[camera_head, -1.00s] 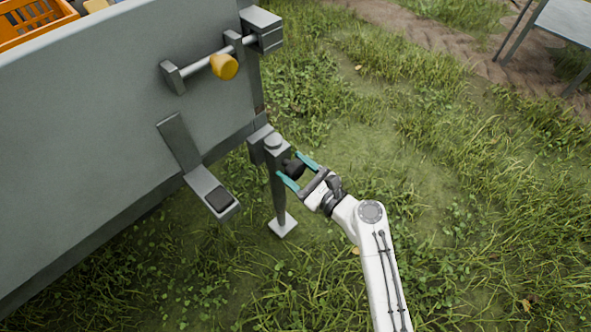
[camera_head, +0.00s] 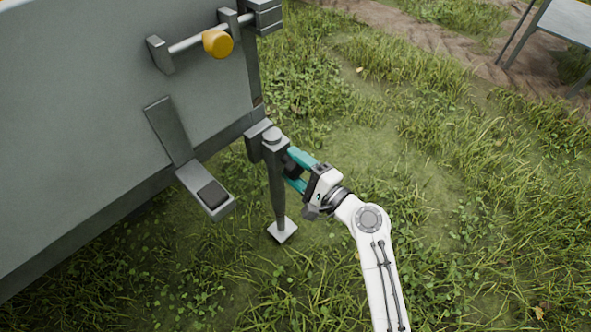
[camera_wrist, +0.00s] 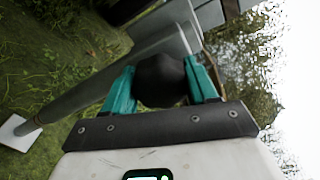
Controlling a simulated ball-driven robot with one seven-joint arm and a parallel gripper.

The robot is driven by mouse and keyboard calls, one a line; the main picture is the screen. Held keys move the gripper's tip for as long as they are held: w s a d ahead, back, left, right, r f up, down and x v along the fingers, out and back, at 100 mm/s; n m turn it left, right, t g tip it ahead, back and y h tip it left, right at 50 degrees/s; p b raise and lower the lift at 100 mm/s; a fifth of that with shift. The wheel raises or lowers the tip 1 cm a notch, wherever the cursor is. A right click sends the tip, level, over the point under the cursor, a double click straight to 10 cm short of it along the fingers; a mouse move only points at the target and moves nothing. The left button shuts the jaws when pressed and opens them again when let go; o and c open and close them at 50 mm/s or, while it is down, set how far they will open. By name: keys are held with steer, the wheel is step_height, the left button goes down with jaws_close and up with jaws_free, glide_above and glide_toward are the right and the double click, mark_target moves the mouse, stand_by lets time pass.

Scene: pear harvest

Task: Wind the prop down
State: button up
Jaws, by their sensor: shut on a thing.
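The prop (camera_head: 277,185) is a grey metal post beside the corner of the grey trailer, with a square foot plate (camera_head: 283,231) low at the grass; whether the plate bears on the ground I cannot tell. A black knob (camera_wrist: 160,80) sits at the prop's upper side. My gripper (camera_head: 290,170) is at the prop's right side, its teal fingers closed around the knob. In the wrist view the prop (camera_wrist: 90,95) runs slantwise behind the knob, down to its pale foot plate (camera_wrist: 18,132).
The trailer's grey wall (camera_head: 80,120) fills the left, with a bolt bar and orange knob (camera_head: 217,43) and a bracket with a black pad (camera_head: 212,194). A grey table (camera_head: 568,20) stands far right. Grass to the right is open.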

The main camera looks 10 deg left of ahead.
steer(key=n, duration=0.1)
steer(key=n+b, duration=0.2)
steer(key=shift+f+n, duration=0.25)
steer(key=shift+n, duration=0.15)
steer(key=n+b, duration=0.3)
steer(key=n, duration=0.1)
steer(key=shift+n, duration=0.3)
steer(key=n+b, duration=0.1)
steer(key=n, duration=0.2)
steer(key=shift+s+n, duration=0.1)
steer(key=shift+n, duration=0.2)
steer(key=n, duration=0.3)
steer(key=shift+n, duration=0.3)
steer(key=n, duration=0.3)
steer(key=shift+n, duration=0.3)
steer(key=n, duration=0.3)
steer(key=shift+f+n, duration=0.1)
steer(key=shift+n, duration=0.2)
steer(key=n, duration=0.6)
steer(key=shift+n, duration=0.3)
